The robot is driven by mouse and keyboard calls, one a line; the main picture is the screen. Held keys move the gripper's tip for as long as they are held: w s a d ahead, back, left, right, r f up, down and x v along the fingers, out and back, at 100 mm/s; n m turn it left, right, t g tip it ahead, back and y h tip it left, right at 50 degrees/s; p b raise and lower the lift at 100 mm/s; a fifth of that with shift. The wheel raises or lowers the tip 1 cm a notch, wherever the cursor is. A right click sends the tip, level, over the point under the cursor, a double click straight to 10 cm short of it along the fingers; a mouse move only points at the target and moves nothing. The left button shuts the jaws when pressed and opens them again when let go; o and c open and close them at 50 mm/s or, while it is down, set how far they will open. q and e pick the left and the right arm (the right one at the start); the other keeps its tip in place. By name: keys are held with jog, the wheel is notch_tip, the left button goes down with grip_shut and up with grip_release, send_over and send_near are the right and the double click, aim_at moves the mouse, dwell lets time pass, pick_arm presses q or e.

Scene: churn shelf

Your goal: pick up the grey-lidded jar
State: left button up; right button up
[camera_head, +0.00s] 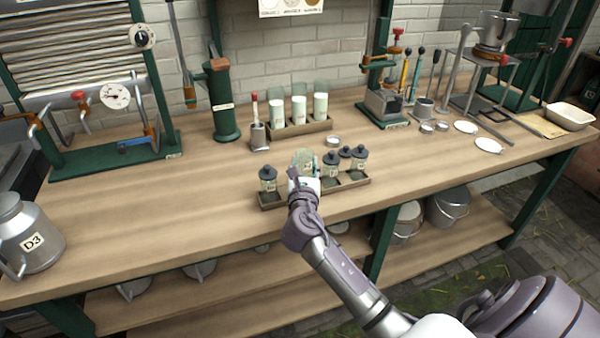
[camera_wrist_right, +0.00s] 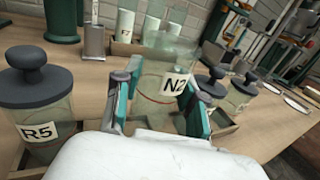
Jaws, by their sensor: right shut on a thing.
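My right gripper (camera_head: 304,182) is at the wooden jar tray (camera_head: 271,204) on the bench. In the right wrist view its teal-padded fingers (camera_wrist_right: 160,105) are shut on a clear glass jar labelled N2 (camera_wrist_right: 153,82). This jar also shows in the head view (camera_head: 303,158), partly hidden by the gripper. No dark lid shows on it; its top looks glassy and pale. A dark grey-lidded jar labelled R5 (camera_wrist_right: 35,105) stands to its left, also seen in the head view (camera_head: 268,180). Other dark grey-lidded jars (camera_head: 331,163) (camera_head: 359,158) stand to its right. My left gripper is not in view.
A rack (camera_head: 300,129) with white-filled glasses stands behind the jars. A small white dish (camera_head: 333,141) lies between. A green column (camera_head: 223,110) and a press (camera_head: 384,102) stand further back. The bench top left of the tray is clear.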

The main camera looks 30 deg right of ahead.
jog(key=s+d+r+p, duration=0.1)
jog(key=s+d+r, duration=0.5)
jog(key=s, duration=0.2)
jog(key=shift+s+d, duration=0.2)
